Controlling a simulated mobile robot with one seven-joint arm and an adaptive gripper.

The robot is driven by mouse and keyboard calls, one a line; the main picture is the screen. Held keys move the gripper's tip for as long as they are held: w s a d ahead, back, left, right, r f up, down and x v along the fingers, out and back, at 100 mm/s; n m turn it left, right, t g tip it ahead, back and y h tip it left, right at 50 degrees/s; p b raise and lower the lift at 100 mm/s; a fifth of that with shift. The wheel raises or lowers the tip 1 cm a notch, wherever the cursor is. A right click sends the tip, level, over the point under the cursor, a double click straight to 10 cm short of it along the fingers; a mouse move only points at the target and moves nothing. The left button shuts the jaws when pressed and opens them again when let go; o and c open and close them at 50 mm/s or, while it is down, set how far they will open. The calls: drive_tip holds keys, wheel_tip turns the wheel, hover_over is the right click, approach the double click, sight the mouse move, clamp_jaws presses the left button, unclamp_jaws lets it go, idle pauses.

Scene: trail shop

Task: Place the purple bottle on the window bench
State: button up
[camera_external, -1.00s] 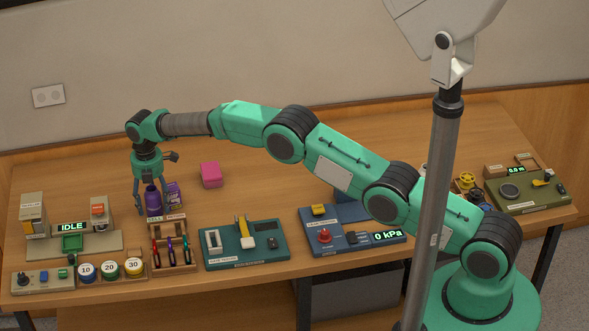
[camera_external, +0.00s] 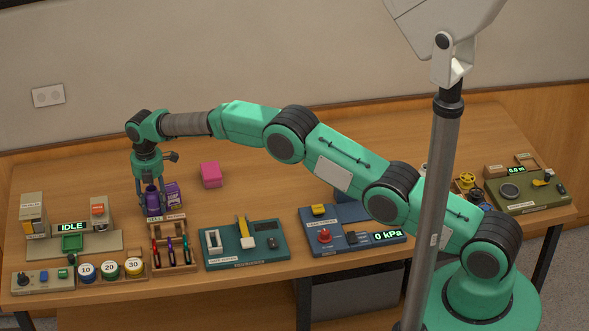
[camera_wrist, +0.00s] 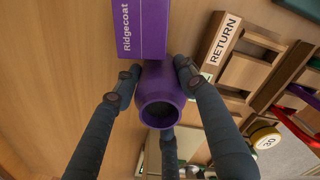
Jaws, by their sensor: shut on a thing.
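The purple bottle (camera_external: 152,201) has a round, open, dark mouth, which faces the camera in the wrist view (camera_wrist: 160,100). It is at the left part of the wooden table, behind a rack. My gripper (camera_external: 151,206) points down from above. Its dark fingers are shut on the bottle, around its sides. I cannot tell whether the bottle's base touches the surface under it. No place marked as the window bench can be made out.
A purple "Ridgecoat" box (camera_wrist: 140,30) stands close beside the bottle. A wooden rack (camera_external: 174,258) with several coloured tools is in front. A pink block (camera_external: 211,175) lies to the right. A grey-green station reading IDLE (camera_external: 72,241) stands left. The table's back middle is clear.

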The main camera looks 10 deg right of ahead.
sight(152, 188)
drive_tip(key=shift+r+p, duration=0.45)
drive_tip(key=shift+r, duration=4.6)
drive_tip(key=w+d+m+b, duration=0.1)
drive_tip(key=w+d+m, duration=0.4)
drive_tip(key=d, duration=0.8)
drive_tip(key=w+d+f+m, duration=0.1)
drive_tip(key=w+d+m, duration=0.3)
drive_tip(key=d, duration=0.8)
drive_tip(key=w+d+m+b, duration=0.1)
drive_tip(key=w+d+m, duration=0.4)
drive_tip(key=d, duration=0.8)
drive_tip(key=s+d+m, duration=0.4)
drive_tip(key=d+m, duration=0.1)
drive_tip(key=d, duration=0.8)
drive_tip(key=s+d+f+m+b, duration=0.1)
drive_tip(key=s+d+m, duration=0.4)
drive_tip(key=d, duration=0.7)
drive_tip(key=s+d+f+m, duration=0.1)
drive_tip(key=s+d+m, duration=0.3)
drive_tip(key=d, duration=0.9)
drive_tip(key=shift+s+d+f+m, duration=0.25)
drive_tip(key=shift+d+m, duration=0.1)
drive_tip(key=shift+m, duration=0.35)
drive_tip(key=shift+w+a, duration=0.15)
drive_tip(key=shift+w, duration=0.05)
